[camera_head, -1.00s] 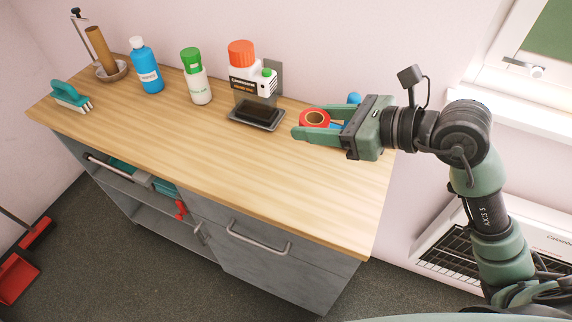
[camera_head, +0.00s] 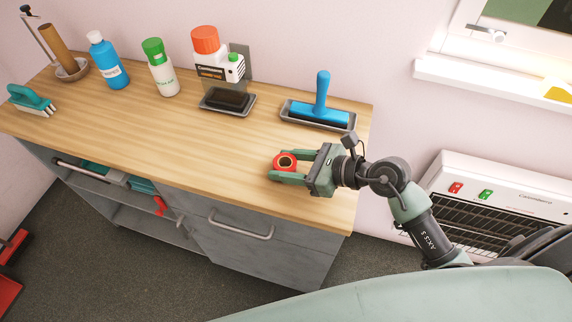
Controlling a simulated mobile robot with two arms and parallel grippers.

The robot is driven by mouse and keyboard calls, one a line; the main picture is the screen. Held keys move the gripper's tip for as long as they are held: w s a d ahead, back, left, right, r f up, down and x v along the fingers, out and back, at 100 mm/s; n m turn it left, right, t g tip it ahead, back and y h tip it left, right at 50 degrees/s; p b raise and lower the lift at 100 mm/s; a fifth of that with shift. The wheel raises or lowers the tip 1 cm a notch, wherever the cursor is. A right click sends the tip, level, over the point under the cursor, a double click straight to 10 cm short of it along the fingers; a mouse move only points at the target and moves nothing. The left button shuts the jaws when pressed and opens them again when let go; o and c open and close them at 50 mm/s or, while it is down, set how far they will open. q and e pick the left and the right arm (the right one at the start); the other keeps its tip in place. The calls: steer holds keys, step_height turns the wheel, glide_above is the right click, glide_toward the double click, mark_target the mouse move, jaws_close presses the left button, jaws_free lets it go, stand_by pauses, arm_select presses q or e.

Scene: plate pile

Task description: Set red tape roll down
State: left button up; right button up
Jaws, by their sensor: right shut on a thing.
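The red tape roll (camera_head: 285,161) has a dark opening with a tan inner ring facing up. It is between the fingers of my right gripper (camera_head: 286,166), which is shut on it. The gripper and roll are low over the right part of the wooden countertop (camera_head: 190,150), toward its front edge. I cannot tell whether the roll touches the wood. My left gripper is not in view.
Behind the gripper, a blue-handled tool (camera_head: 322,98) sits in a grey tray (camera_head: 290,112). A dark block (camera_head: 226,99) in another tray, a dispenser (camera_head: 214,65), a green-capped bottle (camera_head: 160,70) and a blue bottle (camera_head: 108,62) line the back. The counter's middle is clear.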

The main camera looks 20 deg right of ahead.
steer(key=shift+f, duration=0.35)
steer(key=shift+f, duration=0.15)
steer(key=o, duration=1.4)
steer(key=shift+c, duration=0.2)
steer(key=shift+r, duration=0.35)
steer(key=b+v, duration=0.1)
steer(key=v, duration=0.4)
steer(key=b+v, duration=0.1)
steer(key=v, duration=0.4)
steer(key=shift+s+d+f, duration=0.15)
steer(key=shift+s+d, duration=0.1)
steer(key=shift+s+d+r, duration=0.35)
steer(key=shift+d+r, duration=0.05)
